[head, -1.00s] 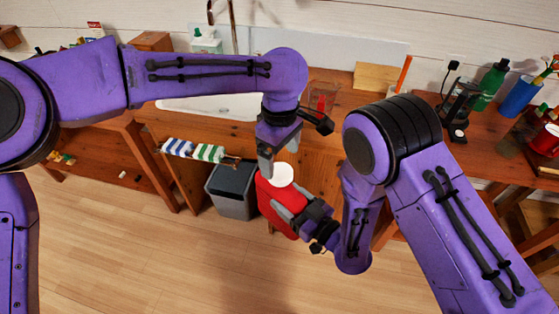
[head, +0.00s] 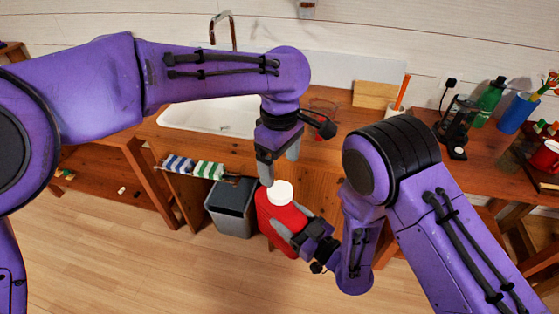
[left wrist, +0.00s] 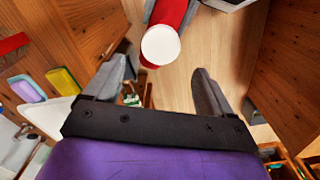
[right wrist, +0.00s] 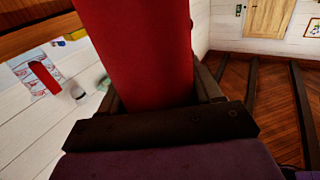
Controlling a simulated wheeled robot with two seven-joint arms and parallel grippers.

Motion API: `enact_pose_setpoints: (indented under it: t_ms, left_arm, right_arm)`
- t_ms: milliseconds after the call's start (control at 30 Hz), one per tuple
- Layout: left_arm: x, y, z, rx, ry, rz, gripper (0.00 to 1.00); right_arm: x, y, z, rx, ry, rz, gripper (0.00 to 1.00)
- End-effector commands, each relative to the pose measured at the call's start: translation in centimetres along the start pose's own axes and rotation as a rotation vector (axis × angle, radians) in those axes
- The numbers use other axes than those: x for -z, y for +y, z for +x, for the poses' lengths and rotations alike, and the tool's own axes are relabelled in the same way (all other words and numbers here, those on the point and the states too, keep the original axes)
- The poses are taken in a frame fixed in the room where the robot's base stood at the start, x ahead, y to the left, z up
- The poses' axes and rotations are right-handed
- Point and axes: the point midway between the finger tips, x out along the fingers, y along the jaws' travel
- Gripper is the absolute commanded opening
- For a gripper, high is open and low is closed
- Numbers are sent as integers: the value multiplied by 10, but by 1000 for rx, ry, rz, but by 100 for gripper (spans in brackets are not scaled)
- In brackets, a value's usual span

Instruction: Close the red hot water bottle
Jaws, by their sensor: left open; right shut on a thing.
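The red hot water bottle (head: 277,213) is upright in front of the wooden counter, with a white round cap (head: 281,192) on top. My right gripper (head: 294,233) is shut on its red body, which also fills the middle of the right wrist view (right wrist: 140,50). My left gripper (head: 279,165) is open and empty just above the cap, fingers pointing down. In the left wrist view the white cap (left wrist: 160,46) lies ahead of the parted fingers, roughly between their lines and apart from them. I cannot tell how tightly the cap sits.
A grey bin (head: 232,208) stands on the floor left of the bottle. The counter (head: 330,165) with a sink (head: 210,118) lies behind. Striped towels (head: 193,167) hang at its front. A green bottle (head: 489,100) and blue cup (head: 518,112) stand far right. The floor in front is clear.

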Motion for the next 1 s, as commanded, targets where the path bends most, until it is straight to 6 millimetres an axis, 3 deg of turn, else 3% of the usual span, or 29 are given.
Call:
enact_pose_setpoints:
  t_ms: [500, 900, 967, 1000]
  left_arm:
    - [0, 0, 70, 3, -1, -1, 84]
    - [0, 0, 80, 1, 0, 0, 84]
    - [0, 0, 80, 1, 1, 0, 68]
    - [0, 0, 80, 1, 0, 0, 55]
  right_arm:
    - [1, 0, 0, -1, 3, 0, 0]
    - [1, 1, 0, -1, 3, 0, 0]
    - [1, 1, 0, -1, 3, 0, 0]
    - [1, 1, 0, -1, 3, 0, 0]
